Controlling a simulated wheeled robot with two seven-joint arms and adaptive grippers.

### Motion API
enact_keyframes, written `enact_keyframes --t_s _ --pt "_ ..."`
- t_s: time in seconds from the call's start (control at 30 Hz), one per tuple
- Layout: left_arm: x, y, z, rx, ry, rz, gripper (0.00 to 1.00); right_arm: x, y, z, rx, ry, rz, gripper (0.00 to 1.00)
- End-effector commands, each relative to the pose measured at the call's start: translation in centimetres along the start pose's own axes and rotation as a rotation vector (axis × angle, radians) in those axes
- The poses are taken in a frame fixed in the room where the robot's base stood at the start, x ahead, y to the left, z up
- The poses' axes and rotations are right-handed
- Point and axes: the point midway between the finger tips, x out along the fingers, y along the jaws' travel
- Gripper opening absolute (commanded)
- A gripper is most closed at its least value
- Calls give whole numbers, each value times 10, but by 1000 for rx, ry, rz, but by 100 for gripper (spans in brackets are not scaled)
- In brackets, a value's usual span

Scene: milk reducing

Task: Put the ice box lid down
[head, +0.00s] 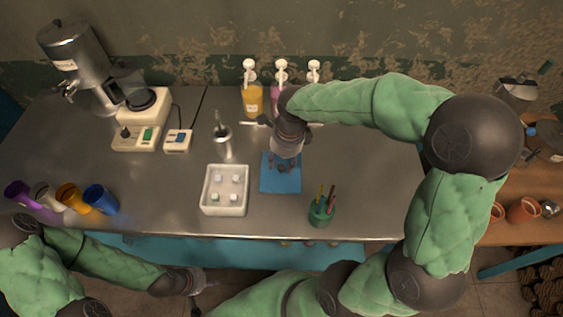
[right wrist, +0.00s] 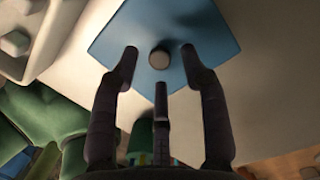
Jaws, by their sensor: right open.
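The ice box lid (head: 281,184) is a flat blue square lying on the metal table, just right of the ice box. The white ice box (head: 207,203) is uncovered and holds several pale cubes. My right gripper (head: 284,166) is above the lid. In the right wrist view its fingers (right wrist: 160,65) are spread around the knob with a gap on all sides. My left gripper (head: 200,292) is low in front of the table edge, too small and dark to read.
A green cup (head: 320,214) with utensils stands right of the lid. A metal shaker (head: 222,140) stands behind the ice box. Pump bottles (head: 252,98) line the back. A mixer (head: 140,100) and coloured cups (head: 99,199) are at left.

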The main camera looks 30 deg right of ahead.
Motion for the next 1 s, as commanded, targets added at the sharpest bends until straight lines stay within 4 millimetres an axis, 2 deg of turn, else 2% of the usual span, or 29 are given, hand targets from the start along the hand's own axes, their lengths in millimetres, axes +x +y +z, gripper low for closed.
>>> enact_keyframes --t_s 0.03,0.2,0.43,0.63,1.0 --pt "-7 2 0 0 0 0 40 -15 -1 1 1 -4 -4 45" --pt "-19 7 1 0 0 0 40 -50 -1 1 1 -4 -3 45" --pt "-30 11 1 0 0 0 40 -87 0 1 0 -2 -2 45" --pt "-34 12 1 0 0 0 40 -100 0 0 0 -1 0 45" --pt "-34 12 1 0 0 0 40 -101 0 0 0 -1 0 45"
